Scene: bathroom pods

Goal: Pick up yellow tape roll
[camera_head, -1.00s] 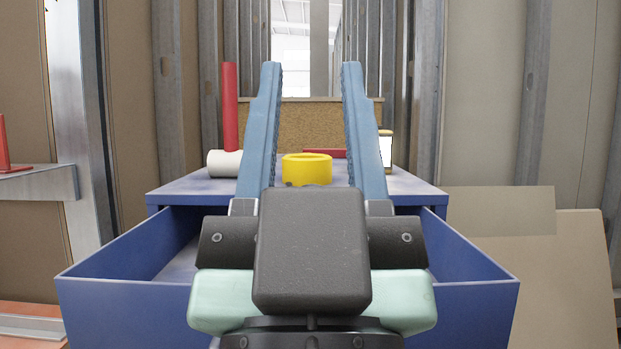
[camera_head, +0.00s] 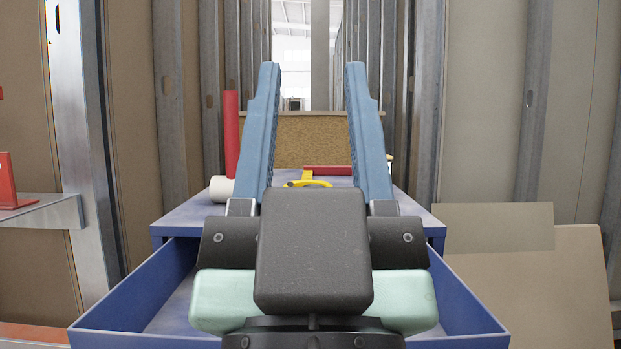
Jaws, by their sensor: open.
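The yellow tape roll (camera_head: 309,183) lies on top of the blue cabinet (camera_head: 196,210). Only its upper rim shows; the rest is hidden behind the dark body of my gripper (camera_head: 312,75). My gripper is open, its two blue fingers pointing forward and up. In the picture the roll sits low between the fingers, near their bases. Nothing is held. How far the roll is from the fingers in depth I cannot tell.
On the cabinet top, a red cylinder (camera_head: 231,135) and a white roll (camera_head: 221,189) stand left of the left finger. A flat red thing (camera_head: 328,170) lies behind the roll. An open blue drawer (camera_head: 120,305) juts out below. A metal shelf (camera_head: 42,214) is at left.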

